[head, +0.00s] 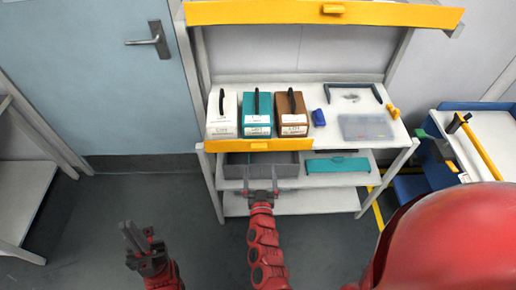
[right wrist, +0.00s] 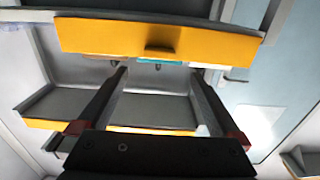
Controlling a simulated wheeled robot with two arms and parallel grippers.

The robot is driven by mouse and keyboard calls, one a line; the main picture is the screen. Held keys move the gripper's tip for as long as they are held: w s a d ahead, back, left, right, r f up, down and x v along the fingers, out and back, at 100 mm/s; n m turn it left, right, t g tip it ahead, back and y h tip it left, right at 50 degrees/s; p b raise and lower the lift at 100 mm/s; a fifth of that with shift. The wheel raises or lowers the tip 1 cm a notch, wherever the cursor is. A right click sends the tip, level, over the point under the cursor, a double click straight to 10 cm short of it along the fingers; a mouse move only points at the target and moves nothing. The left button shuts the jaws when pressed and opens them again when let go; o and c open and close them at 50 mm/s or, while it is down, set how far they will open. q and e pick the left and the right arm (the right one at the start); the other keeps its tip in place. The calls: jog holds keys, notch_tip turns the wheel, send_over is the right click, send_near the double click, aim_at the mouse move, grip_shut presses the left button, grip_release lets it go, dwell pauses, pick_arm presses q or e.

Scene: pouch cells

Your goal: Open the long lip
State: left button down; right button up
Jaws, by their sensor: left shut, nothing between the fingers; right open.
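A long yellow lip (head: 400,14) with a small tab handle (head: 333,9) runs across the top of the shelf rack. A shorter yellow lip (head: 225,146), also with a tab, runs along the left front of the shelf below the boxes. My right gripper (head: 262,192) is open and empty, below the short lip at the grey bin. In the right wrist view its fingers (right wrist: 158,76) are spread below a yellow lip (right wrist: 100,35) with a tab (right wrist: 161,50). My left gripper (head: 138,240) is shut and empty, low at the left, away from the rack.
White, teal (head: 258,112) and brown boxes (head: 291,112) stand on the shelf above the short lip. A grey bin (head: 235,170) and a teal case (head: 338,164) are on the lower shelf. A cart (head: 490,130) stands at the right. The floor at left is clear.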

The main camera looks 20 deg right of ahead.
aim_at(259, 149)
jog(key=p+x, duration=0.2)
jog(key=x, duration=0.6)
jog(key=shift+w+d, duration=0.1)
jog(key=shift+w, duration=0.25)
jog(key=shift+w+d, duration=0.25)
jog(key=shift+w, duration=0.25)
jog(key=shift+c, duration=0.2)
grip_shut()
